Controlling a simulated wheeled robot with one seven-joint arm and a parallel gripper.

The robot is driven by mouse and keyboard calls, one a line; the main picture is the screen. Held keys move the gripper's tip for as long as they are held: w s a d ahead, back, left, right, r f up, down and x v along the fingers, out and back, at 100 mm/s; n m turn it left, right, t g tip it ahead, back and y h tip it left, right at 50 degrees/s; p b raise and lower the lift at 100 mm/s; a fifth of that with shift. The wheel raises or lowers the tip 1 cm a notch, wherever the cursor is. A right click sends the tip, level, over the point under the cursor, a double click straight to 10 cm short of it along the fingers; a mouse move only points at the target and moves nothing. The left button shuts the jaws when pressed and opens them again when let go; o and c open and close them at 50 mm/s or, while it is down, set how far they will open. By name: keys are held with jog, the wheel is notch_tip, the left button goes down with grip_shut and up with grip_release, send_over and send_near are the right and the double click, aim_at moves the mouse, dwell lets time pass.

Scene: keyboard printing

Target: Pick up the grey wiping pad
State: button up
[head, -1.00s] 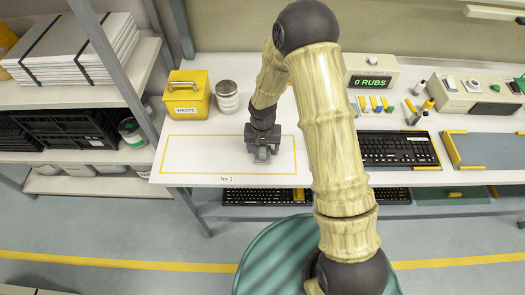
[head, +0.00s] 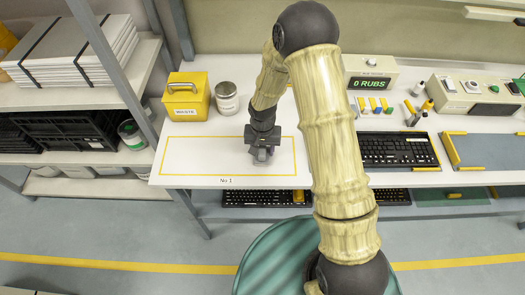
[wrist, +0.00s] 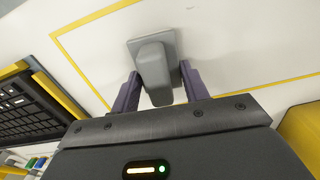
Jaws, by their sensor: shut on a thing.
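The grey wiping pad (wrist: 155,68) is a flat grey plate with a raised grip block on top. In the wrist view it lies inside the yellow-outlined area on the white table. My gripper (wrist: 158,88) has its two purple fingers on either side of the pad's grip block and is shut on it. In the head view my gripper (head: 262,153) is low over the outlined area marked No 1, and little of the pad can be told apart from it there. I cannot tell whether the pad touches the table.
A yellow waste box (head: 186,95) and a pale can (head: 227,98) stand behind the outlined area. A black keyboard (head: 398,149) sits to the right, past my arm. A counter reading 0 RUBS (head: 371,83) stands behind it. The outlined area is otherwise clear.

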notch_tip(320, 180, up, 10)
jog(key=shift+b, duration=0.7)
jog(key=o, duration=0.5)
jog(key=c, duration=0.5)
